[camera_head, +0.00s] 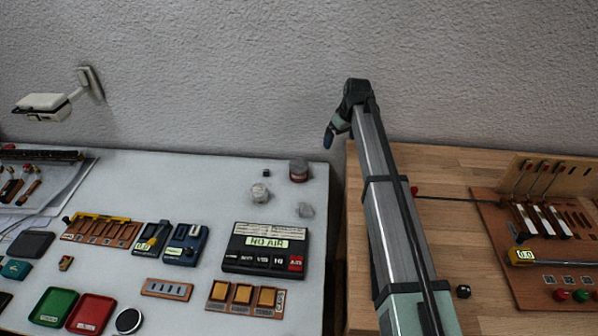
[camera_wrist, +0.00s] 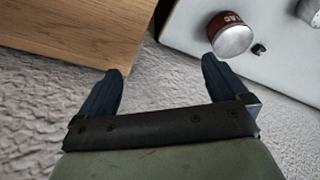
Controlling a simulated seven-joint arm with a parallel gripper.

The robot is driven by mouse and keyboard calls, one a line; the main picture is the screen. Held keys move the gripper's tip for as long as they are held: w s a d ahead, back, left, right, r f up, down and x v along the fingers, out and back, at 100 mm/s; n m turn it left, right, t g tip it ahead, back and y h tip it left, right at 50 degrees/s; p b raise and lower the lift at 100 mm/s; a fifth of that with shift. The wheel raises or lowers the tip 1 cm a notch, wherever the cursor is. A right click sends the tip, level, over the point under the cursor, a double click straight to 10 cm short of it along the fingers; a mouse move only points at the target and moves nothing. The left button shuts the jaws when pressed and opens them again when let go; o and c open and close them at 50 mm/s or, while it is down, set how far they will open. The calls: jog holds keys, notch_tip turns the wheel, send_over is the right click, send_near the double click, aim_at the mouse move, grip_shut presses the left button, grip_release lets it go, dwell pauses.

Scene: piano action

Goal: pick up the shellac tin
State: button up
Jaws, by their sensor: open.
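The shellac tin (camera_head: 298,171) stands at the far right corner of the white table in the head view. In the wrist view the tin (camera_wrist: 231,38) shows a pale round end and a dark red side with white letters partly readable as "AC". My gripper (camera_head: 329,138) is above the gap between the two tables, to the right of the tin in the head view. In the wrist view my gripper (camera_wrist: 162,66) is open with nothing between its fingers. The tin lies just past the right fingertip, apart from it.
A clear jar (camera_head: 260,193), a small black cube (camera_head: 267,173) and a clear lump (camera_head: 305,210) are near the tin. A black "NO AIR" display box (camera_head: 265,248) sits nearer. The wooden table (camera_head: 450,165) is at right, with a gap between. The textured wall (camera_head: 220,70) stands behind.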

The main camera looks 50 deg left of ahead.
aim_at(299, 165)
jog(key=s+a+n+g+h, duration=0.1)
jog(key=s+a+n, duration=0.35)
jog(key=s, duration=0.75)
jog(key=shift+m, duration=0.65)
jog(key=f, duration=0.2)
jog(key=a+f, duration=0.1)
jog(key=f, duration=0.2)
jog(key=a+f, duration=0.1)
jog(key=f, duration=0.2)
jog(key=shift+w+a+f, duration=0.1)
jog(key=shift+a+f, duration=0.05)
jog(key=shift+a, duration=0.1)
jog(key=shift+w+a+f, duration=0.1)
jog(key=shift+a+f, duration=0.1)
jog(key=shift+f, duration=0.7)
jog(key=shift+a+f, duration=0.15)
jog(key=shift+f, duration=0.75)
jog(key=shift+w+a+f, duration=0.1)
jog(key=shift+a+f, duration=0.1)
jog(key=shift+f, duration=0.7)
jog(key=c, duration=1.1)
